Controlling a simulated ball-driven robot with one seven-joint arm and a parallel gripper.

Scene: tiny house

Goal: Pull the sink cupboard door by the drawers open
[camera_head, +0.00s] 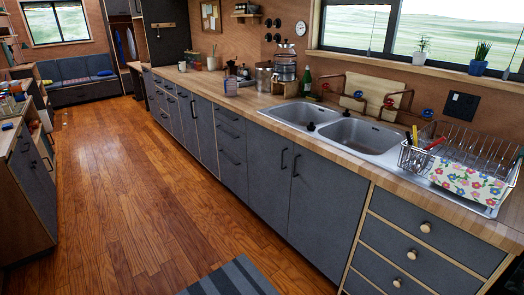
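Two dark grey sink cupboard doors stand side by side under the double steel sink (346,134). The left door (264,178) and the right door (325,210) both look shut, flush with the cabinet front. Each has a dark vertical handle near their shared seam: the left handle (284,158) and the right handle (296,165). The right door borders a drawer stack with round wooden knobs (400,245). The left door borders a stack of drawers with dark handles (231,150). My gripper is not in view.
A wooden floor (130,200) lies open in front of the cabinets. A striped grey rug (228,278) lies at the bottom. A dish rack (465,150) stands on the counter at right. Another counter (30,190) lines the left side.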

